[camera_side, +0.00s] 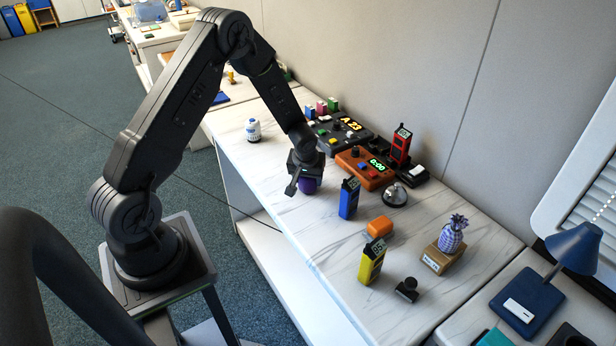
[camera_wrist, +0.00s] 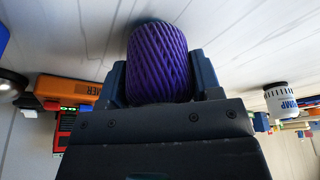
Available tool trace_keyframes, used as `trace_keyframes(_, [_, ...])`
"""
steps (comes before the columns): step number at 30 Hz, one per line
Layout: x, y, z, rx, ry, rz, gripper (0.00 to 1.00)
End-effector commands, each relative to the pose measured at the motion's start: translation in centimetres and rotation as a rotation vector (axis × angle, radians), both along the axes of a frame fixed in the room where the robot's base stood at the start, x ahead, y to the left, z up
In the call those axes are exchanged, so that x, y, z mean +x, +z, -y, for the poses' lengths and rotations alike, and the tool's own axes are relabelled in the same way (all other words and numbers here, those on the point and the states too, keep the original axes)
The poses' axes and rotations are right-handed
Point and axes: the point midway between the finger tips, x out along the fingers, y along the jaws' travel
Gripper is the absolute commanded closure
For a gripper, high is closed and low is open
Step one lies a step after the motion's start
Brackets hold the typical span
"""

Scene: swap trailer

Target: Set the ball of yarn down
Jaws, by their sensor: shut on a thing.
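The purple ball of yarn (camera_wrist: 160,62) is between the fingers of my gripper (camera_wrist: 163,80) in the wrist view. My gripper is shut on it. In the side view the yarn (camera_side: 308,185) shows as a small purple patch under my gripper (camera_side: 304,180), near the middle of the white marble-look tabletop (camera_side: 285,208). The yarn is at or close above the tabletop; I cannot tell whether it touches. The fingers hide part of it.
An orange timer box (camera_side: 364,168) and a blue handheld device (camera_side: 349,198) stand close to the right of my gripper. A white jar (camera_side: 253,130) stands to the left. A yellow device (camera_side: 372,261), an orange block (camera_side: 380,227) and a pineapple figure (camera_side: 452,235) stand nearer the camera.

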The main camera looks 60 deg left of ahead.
Motion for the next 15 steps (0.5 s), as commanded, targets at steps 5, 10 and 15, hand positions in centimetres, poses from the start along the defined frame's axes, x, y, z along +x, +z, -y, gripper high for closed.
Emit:
trace_keyframes(5, [-0.01, -0.10, -0.01, 0.000, 0.000, 0.000, 0.65])
trace_keyframes(10, [-0.01, -0.24, -0.02, 0.000, -0.001, 0.000, 0.32])
trace_keyframes(15, [-0.02, -0.23, -0.02, 0.001, -0.001, -0.001, 0.16])
